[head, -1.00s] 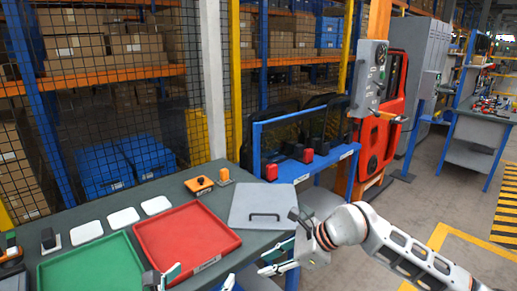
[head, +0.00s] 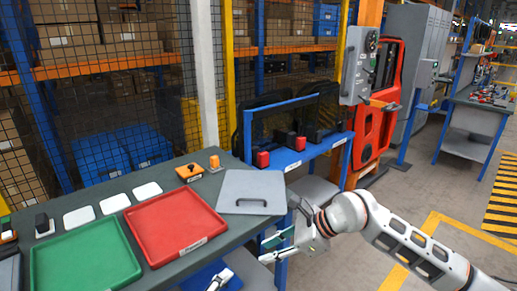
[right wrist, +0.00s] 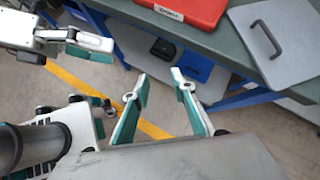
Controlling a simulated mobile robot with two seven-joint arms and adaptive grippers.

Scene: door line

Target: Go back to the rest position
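My right gripper (head: 265,249) hangs in front of the workbench's right front edge, empty, its teal-and-white fingers apart. My left gripper (head: 220,279) shows only partly at the bottom of the head view, in front of the bench. It also shows at the upper left of the right wrist view (right wrist: 98,48), with two fingers a little apart and nothing between them. Both grippers are clear of the trays.
The workbench (head: 235,232) carries a green tray (head: 85,258), a red tray (head: 175,225) and a grey plate with a handle (head: 252,190). A blue bin (right wrist: 194,66) sits beneath it. A red door (head: 376,125) stands behind; floor is free at right.

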